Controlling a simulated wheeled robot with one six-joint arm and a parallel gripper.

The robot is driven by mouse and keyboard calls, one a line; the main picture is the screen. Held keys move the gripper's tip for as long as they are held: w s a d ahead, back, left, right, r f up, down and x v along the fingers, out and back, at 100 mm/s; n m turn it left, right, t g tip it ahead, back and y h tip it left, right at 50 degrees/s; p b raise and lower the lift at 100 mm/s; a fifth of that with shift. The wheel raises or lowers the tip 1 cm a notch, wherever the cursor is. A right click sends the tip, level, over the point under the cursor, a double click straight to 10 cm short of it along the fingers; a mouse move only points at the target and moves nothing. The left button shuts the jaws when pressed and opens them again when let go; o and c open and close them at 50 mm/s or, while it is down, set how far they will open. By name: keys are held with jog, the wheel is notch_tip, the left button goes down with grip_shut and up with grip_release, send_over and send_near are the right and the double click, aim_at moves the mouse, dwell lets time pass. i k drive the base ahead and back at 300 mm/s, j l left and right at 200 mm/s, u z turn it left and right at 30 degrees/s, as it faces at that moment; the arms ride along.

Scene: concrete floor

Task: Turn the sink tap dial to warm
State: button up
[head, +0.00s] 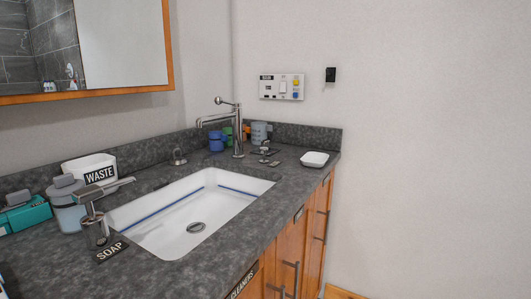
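A tall chrome tap (238,135) stands at the back of the sink, its spout pointing left over the white basin (190,205). A thin lever with a round knob (218,100) sticks out from its top. A small chrome fitting (179,158) sits on the counter left of the tap, and another chrome fitting (265,148) sits to its right. I cannot tell which of these is the dial, and no warm setting is readable. My gripper is not in view.
A soap pump (94,225), a lidded jar (67,208), a white WASTE bin (90,169) and a teal box (25,215) crowd the left counter. Cups (217,141) stand behind the tap. A white dish (314,159) is at right. A mirror (90,45) hangs upper left.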

aim_at(264, 142)
jog(key=i+l, duration=0.4)
jog(key=i, duration=0.15)
jog(key=i+l, duration=0.4)
jog(key=i, duration=0.15)
jog(key=i+l, duration=0.4)
jog(key=i, duration=0.15)
jog(key=i+l, duration=0.4)
jog(key=i, duration=0.15)
